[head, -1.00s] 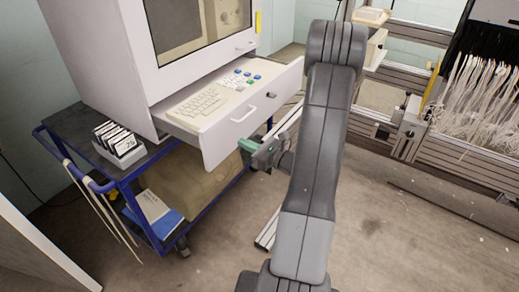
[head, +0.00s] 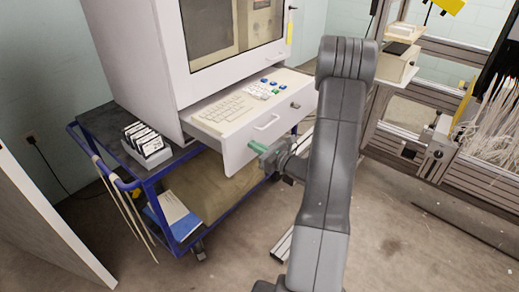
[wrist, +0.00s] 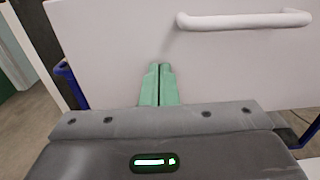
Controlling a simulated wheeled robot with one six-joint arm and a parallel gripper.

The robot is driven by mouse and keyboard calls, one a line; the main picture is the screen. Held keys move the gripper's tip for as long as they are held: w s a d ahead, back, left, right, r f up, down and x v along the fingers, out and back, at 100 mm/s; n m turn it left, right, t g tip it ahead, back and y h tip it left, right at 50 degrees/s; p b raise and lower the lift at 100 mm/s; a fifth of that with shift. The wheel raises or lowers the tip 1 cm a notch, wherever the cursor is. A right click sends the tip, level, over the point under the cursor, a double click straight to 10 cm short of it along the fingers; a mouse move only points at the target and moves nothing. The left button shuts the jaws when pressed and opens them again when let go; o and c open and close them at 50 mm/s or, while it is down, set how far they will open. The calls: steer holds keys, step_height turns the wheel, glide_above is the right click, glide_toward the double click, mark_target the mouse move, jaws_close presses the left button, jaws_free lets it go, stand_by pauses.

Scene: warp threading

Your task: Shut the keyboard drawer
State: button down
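The keyboard drawer (head: 262,137) stands pulled out below the screen of a white cabinet, with a keyboard and blue and green buttons on it. Its white front panel and bar handle (head: 267,122) face my arm. In the wrist view the drawer front (wrist: 110,45) fills the upper part, with the handle (wrist: 243,20) at upper right. My gripper (head: 255,146) is at the drawer front, below and left of the handle. Its green fingers (wrist: 159,85) are together, with nothing between them, pointing at the panel. Whether the tips touch it I cannot tell.
The cabinet (head: 150,70) stands on a blue-framed cart (head: 138,178). A box of numbered cards (head: 146,146) sits on the cart's left side. A metal frame with white threads (head: 490,130) stands at right. A white panel (head: 45,225) is at lower left.

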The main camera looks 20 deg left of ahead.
mark_target(210, 121)
steer(key=b+x, duration=0.4)
steer(key=x, duration=1.8)
steer(key=shift+a+f, duration=0.15)
steer(key=shift+a, duration=0.1)
steer(key=shift+w+a, duration=0.15)
steer(key=shift+a, duration=0.1)
steer(key=shift+r, duration=0.3)
steer(key=shift+r, duration=0.1)
steer(key=shift+w, duration=0.1)
steer(key=shift+d+b, duration=0.25)
steer(key=shift+b, duration=0.05)
steer(key=v, duration=1.4)
steer(key=shift+a+f+b, duration=0.1)
steer(key=shift+f+b, duration=0.2)
steer(key=shift+a, duration=0.1)
